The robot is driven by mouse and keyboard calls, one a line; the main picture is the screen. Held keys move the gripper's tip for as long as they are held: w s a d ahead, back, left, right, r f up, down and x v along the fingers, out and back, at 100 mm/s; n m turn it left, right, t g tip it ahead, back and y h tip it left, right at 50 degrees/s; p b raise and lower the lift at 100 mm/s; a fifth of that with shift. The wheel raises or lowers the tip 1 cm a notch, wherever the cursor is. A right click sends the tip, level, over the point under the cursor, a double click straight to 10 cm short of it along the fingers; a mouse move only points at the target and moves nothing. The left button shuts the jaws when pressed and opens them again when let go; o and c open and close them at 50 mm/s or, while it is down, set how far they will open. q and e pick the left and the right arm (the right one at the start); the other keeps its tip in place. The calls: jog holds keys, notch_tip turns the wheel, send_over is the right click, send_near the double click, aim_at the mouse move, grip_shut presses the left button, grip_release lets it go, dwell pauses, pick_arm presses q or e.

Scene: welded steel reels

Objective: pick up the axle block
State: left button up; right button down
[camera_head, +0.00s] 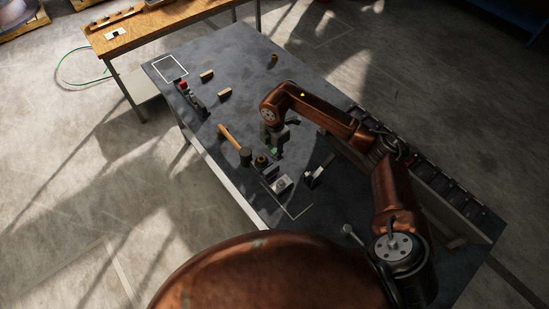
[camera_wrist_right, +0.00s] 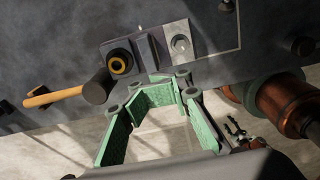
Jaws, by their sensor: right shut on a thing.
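My right gripper (camera_head: 274,149) is low over the near-middle of the dark table. My left gripper is not in view.
Close by are a light grey block with a round fitting (camera_head: 281,184), a yellow-ringed dark part (camera_wrist_right: 120,62) and a wooden-handled hammer (camera_head: 229,137). Two small wooden blocks (camera_head: 224,93) lie farther back. A dark rail-like row (camera_head: 440,173) lines the right side.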

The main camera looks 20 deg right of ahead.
jog(key=shift+r, duration=0.3)
jog(key=c, duration=0.6)
grip_release()
jog(key=shift+o, duration=0.2)
